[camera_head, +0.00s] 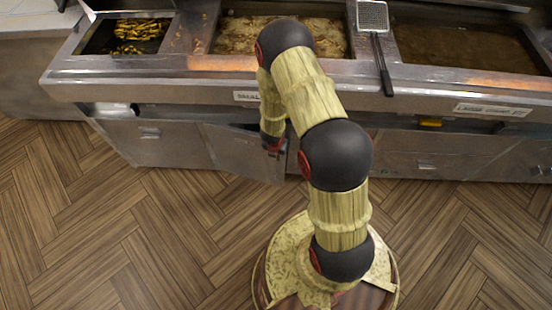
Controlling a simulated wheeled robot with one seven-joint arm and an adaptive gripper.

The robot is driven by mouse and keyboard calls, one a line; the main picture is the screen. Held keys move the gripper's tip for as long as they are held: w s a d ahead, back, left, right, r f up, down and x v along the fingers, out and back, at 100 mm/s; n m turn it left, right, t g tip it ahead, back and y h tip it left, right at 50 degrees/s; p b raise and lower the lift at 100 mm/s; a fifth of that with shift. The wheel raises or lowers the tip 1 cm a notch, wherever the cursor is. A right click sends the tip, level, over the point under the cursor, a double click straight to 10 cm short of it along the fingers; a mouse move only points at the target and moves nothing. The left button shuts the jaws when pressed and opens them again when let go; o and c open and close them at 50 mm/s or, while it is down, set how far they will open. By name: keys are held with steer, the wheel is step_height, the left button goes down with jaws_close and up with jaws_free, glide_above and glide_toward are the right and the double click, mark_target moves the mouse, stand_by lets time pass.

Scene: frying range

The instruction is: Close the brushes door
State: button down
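A grey metal cabinet door (240,152) below the frying counter stands ajar, its right side swung out toward the floor. I see no readable brushes label on it, so I cannot be sure it is the brushes door. My gripper (273,150) points down at the upper right part of this door, close to its edge. I cannot tell whether it touches the door. Its fingers are small and dark here, so open or shut does not show. My arm hides part of the cabinet opening to the right of the door.
The counter's front edge (180,92) juts out above the doors. A left cabinet door (150,142) and a right one (430,155) look shut. A strainer (373,18) lies on the counter, its handle over the edge. The wooden floor (120,235) in front is clear.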

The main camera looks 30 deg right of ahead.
steer(key=shift+w+d, duration=0.25)
steer(key=shift+d, duration=0.05)
steer(key=w+d+p, duration=0.1)
steer(key=d, duration=0.1)
steer(key=w+d+p, duration=0.2)
steer(key=shift+w, duration=0.1)
stand_by(0.5)
steer(key=shift+a, duration=0.15)
